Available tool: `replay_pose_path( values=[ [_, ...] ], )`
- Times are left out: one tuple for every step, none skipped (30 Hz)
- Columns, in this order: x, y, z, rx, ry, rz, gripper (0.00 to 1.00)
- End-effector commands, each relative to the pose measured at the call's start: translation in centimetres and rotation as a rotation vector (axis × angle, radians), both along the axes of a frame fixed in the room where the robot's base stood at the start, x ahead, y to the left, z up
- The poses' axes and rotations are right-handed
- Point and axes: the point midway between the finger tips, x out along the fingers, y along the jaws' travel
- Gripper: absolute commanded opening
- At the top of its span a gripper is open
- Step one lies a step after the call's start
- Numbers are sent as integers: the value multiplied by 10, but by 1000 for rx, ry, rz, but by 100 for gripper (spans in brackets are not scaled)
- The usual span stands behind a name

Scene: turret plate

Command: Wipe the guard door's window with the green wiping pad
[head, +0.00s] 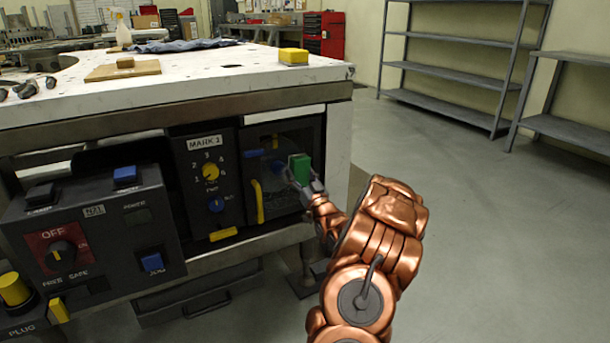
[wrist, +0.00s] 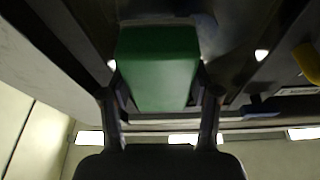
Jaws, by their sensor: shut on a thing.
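My gripper (head: 302,184) is shut on the green wiping pad (head: 300,167) in front of the guard door (head: 314,139) on the machine's front. In the wrist view the green pad (wrist: 158,68) sits between the two fingers of my gripper (wrist: 160,100). The door's dark window (head: 263,168) shows to the left of the pad, with a yellow handle (head: 257,201) at the door's left side. The pad is close to the window. I cannot tell whether it touches the window.
Left of the door is a MARK 1 panel (head: 205,143) with yellow and blue knobs. A control box (head: 95,240) juts out at the lower left. The white tabletop (head: 215,75) above holds a yellow block (head: 293,56) and a wooden board (head: 122,70). Floor at right is clear.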

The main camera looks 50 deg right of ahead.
Motion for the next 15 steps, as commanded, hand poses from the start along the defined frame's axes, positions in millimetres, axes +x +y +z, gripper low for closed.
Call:
replay_pose_path(
  values=[
    [3,5,0,0,0,4,6],
    [4,7,0,-1,0,5,6],
    [5,10,0,0,1,5,6],
    [6,12,0,-2,0,5,6],
    [7,14,0,-1,1,5,6],
    [8,16,0,-1,1,5,6],
    [9,17,0,-2,1,6,6],
    [9,18,0,-2,1,6,6],
    [9,19,0,-2,2,5,6],
    [10,19,0,-3,2,6,6],
    [10,20,0,-3,2,6,6],
    [10,21,0,-3,2,7,6],
    [11,22,0,-3,2,7,6],
    [11,24,0,-3,2,8,6],
    [12,26,0,-5,2,9,6]
  ],
)
